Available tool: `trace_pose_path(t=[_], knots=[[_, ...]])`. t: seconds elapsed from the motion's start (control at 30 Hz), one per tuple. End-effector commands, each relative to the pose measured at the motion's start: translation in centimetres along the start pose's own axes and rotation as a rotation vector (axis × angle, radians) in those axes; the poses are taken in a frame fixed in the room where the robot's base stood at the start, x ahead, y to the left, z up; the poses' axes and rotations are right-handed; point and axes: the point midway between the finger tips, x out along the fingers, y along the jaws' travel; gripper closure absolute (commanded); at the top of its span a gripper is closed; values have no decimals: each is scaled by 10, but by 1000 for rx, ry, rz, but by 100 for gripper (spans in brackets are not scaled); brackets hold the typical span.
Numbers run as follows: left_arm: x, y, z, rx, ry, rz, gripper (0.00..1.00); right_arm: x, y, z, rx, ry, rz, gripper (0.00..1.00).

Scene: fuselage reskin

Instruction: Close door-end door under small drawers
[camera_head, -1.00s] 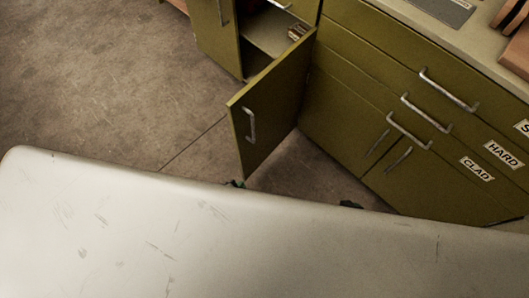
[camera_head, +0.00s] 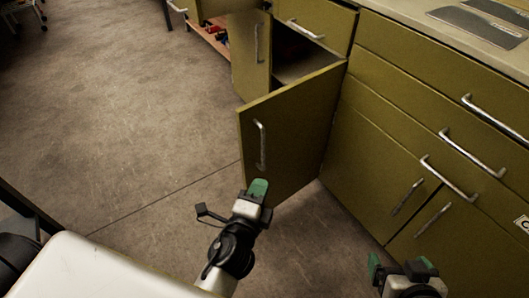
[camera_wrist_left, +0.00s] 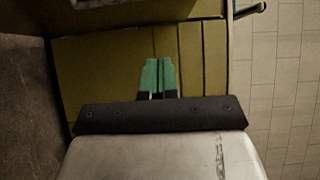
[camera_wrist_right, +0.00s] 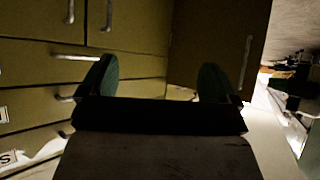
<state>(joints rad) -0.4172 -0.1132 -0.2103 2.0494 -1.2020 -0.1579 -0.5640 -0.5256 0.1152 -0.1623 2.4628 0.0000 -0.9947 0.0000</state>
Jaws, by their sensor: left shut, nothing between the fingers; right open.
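The olive-green cabinet door (camera_head: 290,130) nearest me stands open, swung out from the cabinet, with a vertical metal handle (camera_head: 261,145) on its face. Behind it a second door (camera_head: 250,55) also stands open, and the dark cupboard interior (camera_head: 305,65) shows under a small drawer (camera_head: 316,22). My left gripper (camera_head: 258,188) is shut and empty, in front of the near door's lower edge; I cannot tell if it touches. In the left wrist view its green fingers (camera_wrist_left: 158,78) are together before an olive panel. My right gripper (camera_head: 402,268) is open and empty, low before the cabinet drawers.
Closed drawers with metal handles (camera_head: 449,178) and lower doors fill the right side. A pale worn surface (camera_head: 75,268) lies at the front left. Grey floor (camera_head: 130,100) is clear to the left. Flat grey plates (camera_head: 478,25) lie on the countertop.

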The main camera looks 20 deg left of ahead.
Motion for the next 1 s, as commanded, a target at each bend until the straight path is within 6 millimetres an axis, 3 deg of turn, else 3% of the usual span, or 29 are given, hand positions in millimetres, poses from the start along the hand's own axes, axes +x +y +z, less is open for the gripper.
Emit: trace_pose_path(t=[0.3,0.5,0.73,1.0], knots=[[52,-3,0,1,1,-2,100,-21,7,42,6,-307,17,9],[92,-2,1,0,-1,-1,100,-32,9,59,9,-430,24,9],[109,-1,22,-1,0,1,100,-51,12,78,15,-583,31,9],[116,1,29,-1,0,2,100,-56,12,83,16,-625,33,9]])
